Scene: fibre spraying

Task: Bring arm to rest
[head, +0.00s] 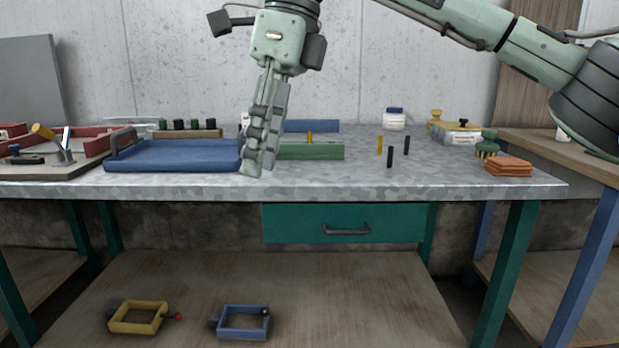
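My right arm (540,52) reaches in from the upper right across the back of the workbench. My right gripper (259,169) hangs fingers-down over the bench's middle, in front of the right end of a blue tray (170,158) and the left end of a green block (315,152). Its fingers are seen nearly edge-on and overlap, so their gap is hidden. No held object shows between them. Whether the fingertips touch anything below cannot be told. My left gripper is not in view.
The grey bench top (430,182) is clear along its front right. Upright black pegs (390,157) and a yellow peg (380,145) stand right of the green block. Orange pads (508,166) and a brush (487,146) lie farther right. A red-sided tray (88,144) is at left.

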